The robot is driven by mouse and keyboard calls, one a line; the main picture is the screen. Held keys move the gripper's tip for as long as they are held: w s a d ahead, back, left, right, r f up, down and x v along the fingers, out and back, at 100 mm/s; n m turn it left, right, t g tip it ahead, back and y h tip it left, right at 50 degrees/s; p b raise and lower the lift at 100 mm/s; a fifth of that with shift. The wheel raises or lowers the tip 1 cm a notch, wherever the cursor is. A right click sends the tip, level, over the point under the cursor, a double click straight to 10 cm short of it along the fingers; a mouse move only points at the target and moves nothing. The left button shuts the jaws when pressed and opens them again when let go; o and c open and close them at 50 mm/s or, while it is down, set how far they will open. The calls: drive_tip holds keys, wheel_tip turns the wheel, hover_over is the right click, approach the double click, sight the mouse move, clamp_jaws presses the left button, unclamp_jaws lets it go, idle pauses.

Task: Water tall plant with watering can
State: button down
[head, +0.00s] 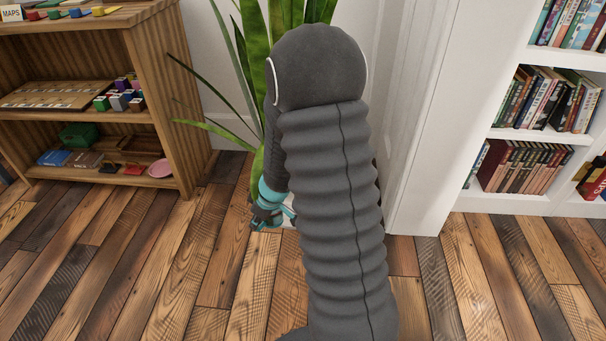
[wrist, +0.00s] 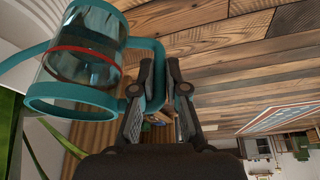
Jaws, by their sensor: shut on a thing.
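My gripper (wrist: 163,75) is shut on the teal handle of the watering can (wrist: 85,60). In the wrist view the can has a clear body with teal rims and a red band, and it lies to the left of my fingers, looking tilted in that view. In the head view a teal part of the can (head: 268,190) shows beside my arm, and my arm hides most of it. The tall plant (head: 256,45) has long green leaves rising behind my arm. Its lower part is mostly hidden. Green leaves also show at the left of the wrist view (wrist: 12,110).
A wooden shelf (head: 184,110) with toys and boxes stands at the left. A white bookcase (head: 425,130) full of books stands at the right, close to my arm. The plank floor (head: 150,270) in front is clear.

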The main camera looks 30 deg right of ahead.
wheel_tip(320, 180, up, 6)
drive_tip(key=w+d+g+y, duration=0.1)
drive_tip(key=d+y, duration=0.1)
drive_tip(key=y, duration=0.1)
drive_tip(key=shift+d+r+m, duration=0.15)
drive_tip(key=shift+d+m, duration=0.2)
drive_tip(key=shift+m, duration=0.05)
drive_tip(key=shift+w+r, duration=0.1)
drive_tip(key=shift+w+d+r+g, duration=0.1)
drive_tip(key=shift+d+r+g, duration=0.1)
drive_tip(key=shift+r+g, duration=0.1)
drive_tip(key=shift+d+r+y, duration=0.1)
drive_tip(key=shift+r+y, duration=0.1)
drive_tip(key=shift+y, duration=0.1)
drive_tip(key=shift+w+d+r, duration=0.1)
drive_tip(key=shift+d+r, duration=0.2)
drive_tip(key=shift+r, duration=0.05)
drive_tip(key=shift+w+r, duration=0.1)
drive_tip(key=shift+w+d+r+g+y+p, duration=0.25)
drive_tip(key=shift+d+r+y+p, duration=0.3)
drive_tip(key=shift+p, duration=0.85)
